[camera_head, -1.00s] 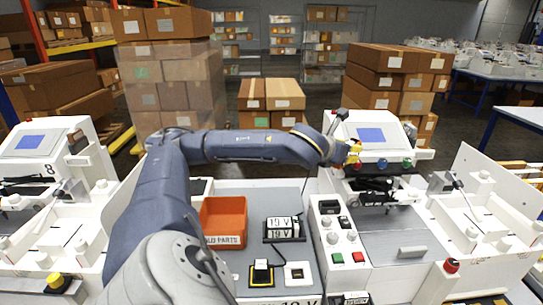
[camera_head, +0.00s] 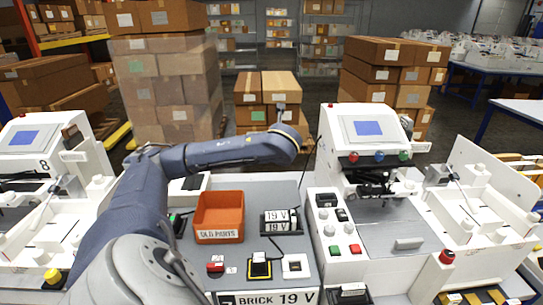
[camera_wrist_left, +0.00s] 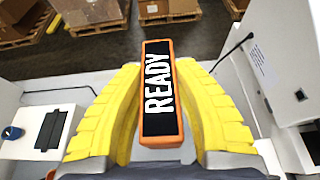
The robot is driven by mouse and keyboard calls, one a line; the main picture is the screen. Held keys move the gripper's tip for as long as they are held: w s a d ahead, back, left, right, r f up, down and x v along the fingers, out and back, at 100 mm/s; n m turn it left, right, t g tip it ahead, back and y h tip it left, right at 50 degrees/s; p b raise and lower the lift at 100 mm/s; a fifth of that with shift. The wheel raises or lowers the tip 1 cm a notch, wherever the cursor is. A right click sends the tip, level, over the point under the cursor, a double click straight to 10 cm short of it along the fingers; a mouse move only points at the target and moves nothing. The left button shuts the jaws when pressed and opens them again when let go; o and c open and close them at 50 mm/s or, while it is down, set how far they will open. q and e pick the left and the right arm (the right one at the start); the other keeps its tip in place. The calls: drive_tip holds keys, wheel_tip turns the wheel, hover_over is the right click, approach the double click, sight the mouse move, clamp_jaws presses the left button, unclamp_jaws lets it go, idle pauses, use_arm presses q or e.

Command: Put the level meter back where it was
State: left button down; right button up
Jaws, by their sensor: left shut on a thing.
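The level meter (camera_wrist_left: 160,95), a black bar with an orange rim and the word READY on its face, stands upright in the left wrist view. My left gripper (camera_wrist_left: 158,68) has its yellow fingers on both sides of it and is shut on it. The meter is held up over the back of the bench, with the floor visible beyond. In the head view my left forearm (camera_head: 230,150) reaches across the back of the grey worktop (camera_head: 258,190); the fingers and the meter are hidden there. My right gripper is not in view.
The white plotter machine (camera_head: 368,140) stands to the right. A white box with a dark slot (camera_wrist_left: 50,130) is at left in the wrist view.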

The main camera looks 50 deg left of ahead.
sight(274, 191)
use_arm(q)
wheel_tip(274, 191, down, 19)
drive_tip(key=shift+r, duration=0.2)
idle(0.5)
drive_tip(key=shift+f, duration=0.1)
drive_tip(key=c, duration=1.1)
unclamp_jaws()
drive_tip(key=shift+v, duration=3.85)
drive_tip(key=shift+a, duration=0.1)
